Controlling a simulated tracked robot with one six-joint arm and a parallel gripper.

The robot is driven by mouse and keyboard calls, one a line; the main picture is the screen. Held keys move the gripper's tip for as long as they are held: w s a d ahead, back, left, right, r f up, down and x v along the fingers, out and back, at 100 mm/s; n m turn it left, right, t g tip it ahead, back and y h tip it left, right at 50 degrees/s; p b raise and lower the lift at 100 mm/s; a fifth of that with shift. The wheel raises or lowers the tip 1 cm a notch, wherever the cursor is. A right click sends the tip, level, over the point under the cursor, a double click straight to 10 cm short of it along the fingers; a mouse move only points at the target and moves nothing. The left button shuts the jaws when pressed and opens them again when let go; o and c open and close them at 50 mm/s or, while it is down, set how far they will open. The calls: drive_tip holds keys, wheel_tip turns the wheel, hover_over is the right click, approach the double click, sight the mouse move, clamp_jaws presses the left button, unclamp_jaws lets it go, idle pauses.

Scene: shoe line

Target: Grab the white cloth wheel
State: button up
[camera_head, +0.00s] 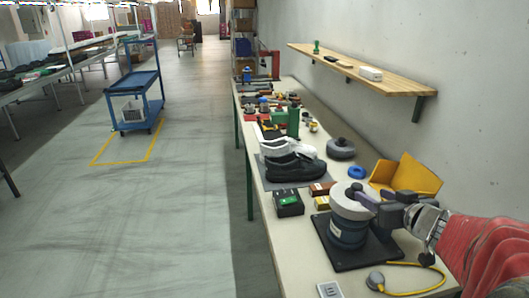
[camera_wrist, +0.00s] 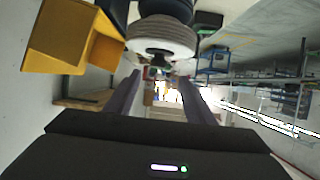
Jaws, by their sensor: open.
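The white cloth wheel (camera_head: 345,203) is a thick, pale disc with a dark hub on top of a dark blue-grey cylinder (camera_head: 345,234), which stands on a black base plate (camera_head: 375,252). My gripper (camera_head: 370,200) comes in from the right at about the wheel's height and partly covers its right side. In the wrist view, which looks upside down, the wheel (camera_wrist: 160,38) lies above and between the tips of my two spread fingers (camera_wrist: 159,78). The jaws are open and hold nothing. I cannot tell whether a finger touches the wheel.
A yellow bin (camera_head: 408,177) stands behind the wheel, near the wall. A blue ring (camera_head: 357,172), a dark grey wheel (camera_head: 341,150), shoes (camera_head: 294,168) and small boxes (camera_head: 289,204) lie further along the bench. A yellow cable (camera_head: 415,291) runs in front of the base.

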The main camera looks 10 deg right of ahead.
sight(359, 187)
drive_tip(key=shift+x, duration=2.9)
drive_tip(key=shift+x, duration=2.55)
drive_tip(key=shift+d, duration=0.15)
clamp_jaws()
